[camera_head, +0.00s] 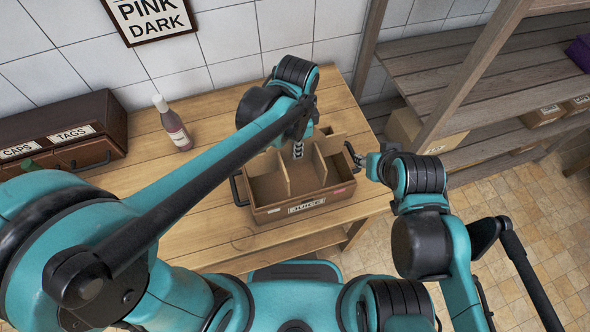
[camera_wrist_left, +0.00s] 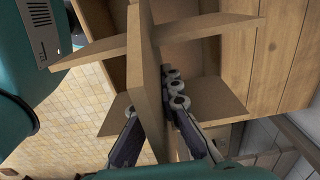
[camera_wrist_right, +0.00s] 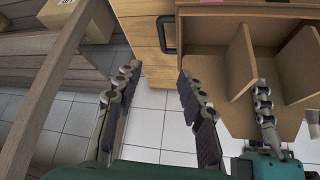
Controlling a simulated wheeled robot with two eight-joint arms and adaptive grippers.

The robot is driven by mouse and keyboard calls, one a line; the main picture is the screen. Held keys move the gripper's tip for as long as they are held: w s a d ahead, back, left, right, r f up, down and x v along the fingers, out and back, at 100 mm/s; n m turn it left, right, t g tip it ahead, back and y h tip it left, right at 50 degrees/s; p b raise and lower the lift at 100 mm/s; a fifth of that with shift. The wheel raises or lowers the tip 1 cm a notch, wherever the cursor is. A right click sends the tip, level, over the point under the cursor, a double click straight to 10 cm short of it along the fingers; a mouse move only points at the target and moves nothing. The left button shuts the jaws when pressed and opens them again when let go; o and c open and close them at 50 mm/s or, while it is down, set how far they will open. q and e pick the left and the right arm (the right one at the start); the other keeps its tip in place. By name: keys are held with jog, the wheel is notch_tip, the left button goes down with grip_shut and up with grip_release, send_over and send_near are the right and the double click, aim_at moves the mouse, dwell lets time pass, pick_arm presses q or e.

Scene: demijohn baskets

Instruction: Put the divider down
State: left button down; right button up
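The brown wooden crate (camera_head: 268,214) stands on the table with thin dividers standing inside. My left gripper (camera_head: 298,150) reaches down into it from above. In the left wrist view the left gripper (camera_wrist_left: 152,105) has its fingers on both sides of a thin brown divider (camera_wrist_left: 145,55) and looks shut on it. The divider stands upright among the crate's panels; whether it rests on the floor of the crate is hidden. My right gripper (camera_head: 362,160) is beside the crate's right handle (camera_head: 352,154). In the right wrist view the right gripper (camera_wrist_right: 155,90) is open and empty.
A dark bottle (camera_head: 173,127) stands at the table's back left. A dark drawer box (camera_head: 90,135) with labels stands far left. A wooden shelf (camera_head: 450,65) with cardboard boxes (camera_head: 408,130) is on the right. Table (camera_head: 190,195) is clear left of the crate.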

aim_at(296, 163)
pick_arm(q)
notch_tip(296, 163, down, 8)
jog(key=shift+w+r+b, duration=0.1)
jog(key=shift+r+b, duration=0.1)
jog(key=shift+b, duration=0.65)
jog(key=shift+f+b, duration=0.55)
jog(key=shift+f, duration=1.4)
jog(key=shift+f, duration=0.15)
jog(key=c, duration=1.7)
grip_release()
